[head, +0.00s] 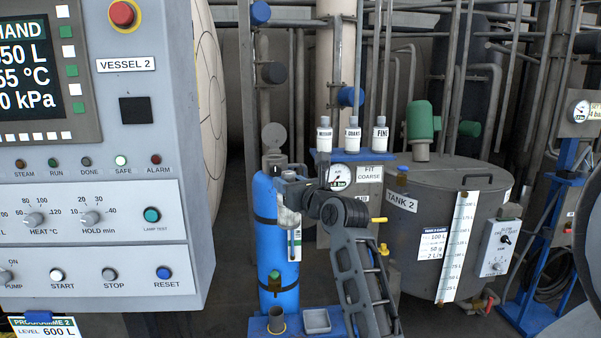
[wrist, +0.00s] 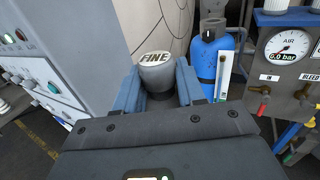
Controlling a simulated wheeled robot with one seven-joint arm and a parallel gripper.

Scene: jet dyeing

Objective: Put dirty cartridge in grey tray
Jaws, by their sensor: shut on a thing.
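My gripper (wrist: 158,88) is shut on a cartridge (wrist: 157,72) with a pale top marked FINE and a grey, dirty-looking body. In the head view my gripper (head: 290,190) is in front of the blue cylinder, and my arm hides part of it. A whitish piece below the jaws there seems to be the held cartridge. The grey tray (head: 316,329) sits low on a blue base, below and right of my gripper, and looks empty. The held cartridge is well above the tray and apart from it.
A dark cup (head: 276,320) stands left of the tray. The blue cylinder (head: 270,240) rises close behind. Bottle-like cartridges marked MEDIUM, COARSE and FINE (head: 380,137) stand on a blue shelf (head: 350,156) above a FIT COARSE sign (head: 369,174). The control panel (head: 100,220) fills the left; Tank 2 (head: 420,240) is right.

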